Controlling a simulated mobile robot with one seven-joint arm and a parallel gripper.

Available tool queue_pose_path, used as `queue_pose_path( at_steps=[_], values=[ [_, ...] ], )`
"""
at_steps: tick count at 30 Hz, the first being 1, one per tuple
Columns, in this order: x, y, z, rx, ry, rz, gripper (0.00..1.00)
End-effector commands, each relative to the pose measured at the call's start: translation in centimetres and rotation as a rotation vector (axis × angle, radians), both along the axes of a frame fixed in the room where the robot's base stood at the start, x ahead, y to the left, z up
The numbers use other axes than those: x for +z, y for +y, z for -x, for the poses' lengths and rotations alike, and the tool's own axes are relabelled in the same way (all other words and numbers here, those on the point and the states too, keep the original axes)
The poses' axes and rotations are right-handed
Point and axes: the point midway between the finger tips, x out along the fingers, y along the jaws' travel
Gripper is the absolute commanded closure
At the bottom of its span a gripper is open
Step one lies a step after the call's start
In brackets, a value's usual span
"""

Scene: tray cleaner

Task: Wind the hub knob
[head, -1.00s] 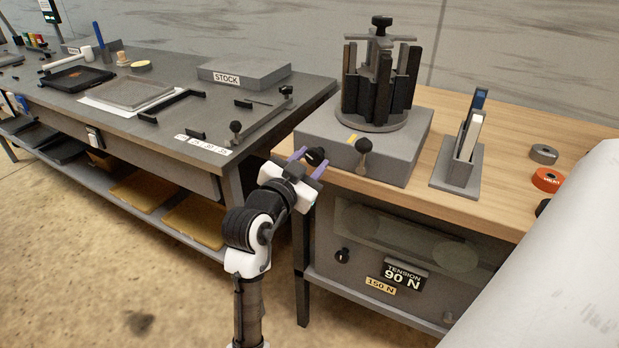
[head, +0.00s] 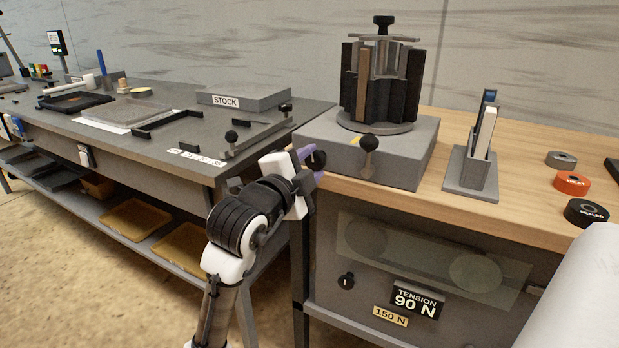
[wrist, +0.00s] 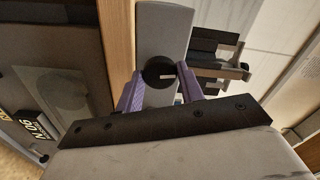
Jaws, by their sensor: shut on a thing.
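The hub knob (head: 316,160) is a round black knob on the left side of the grey base block (head: 395,165). It also shows in the wrist view (wrist: 158,73), with a small pale mark on its face. My gripper (head: 311,163) is shut on it, with one purple finger on each side. The wrist view shows the two purple fingers (wrist: 160,88) flanking the knob. In the head view the fingers partly hide it.
A carousel of dark upright bars (head: 382,85) stands on the block. A ball-topped lever (head: 369,145) is at its front. A grey holder (head: 470,175) and several round discs (head: 571,184) are on the wooden bench to the right. A dark workbench (head: 150,130) stands at left.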

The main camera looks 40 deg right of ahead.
Motion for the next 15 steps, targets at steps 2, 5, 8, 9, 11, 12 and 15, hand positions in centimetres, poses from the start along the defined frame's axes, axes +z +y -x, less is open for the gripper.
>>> queue_pose_path(
  at_steps=[2, 5, 8, 9, 11, 12, 15],
  values=[
    [-0.31, 0.01, 0.03, 0.000, -0.044, -0.019, 0.85],
    [-0.24, -0.01, 0.05, 0.000, -0.089, -0.038, 0.85],
    [-0.22, -0.02, 0.04, -0.002, -0.121, -0.052, 0.85],
    [-0.19, -0.02, 0.04, -0.002, -0.132, -0.057, 0.85],
    [-0.15, -0.02, 0.05, -0.002, -0.144, -0.062, 0.85],
    [-0.13, -0.03, 0.05, -0.002, -0.150, -0.065, 0.85],
    [-0.10, -0.04, 0.06, -0.003, -0.160, -0.069, 0.85]
  ],
)
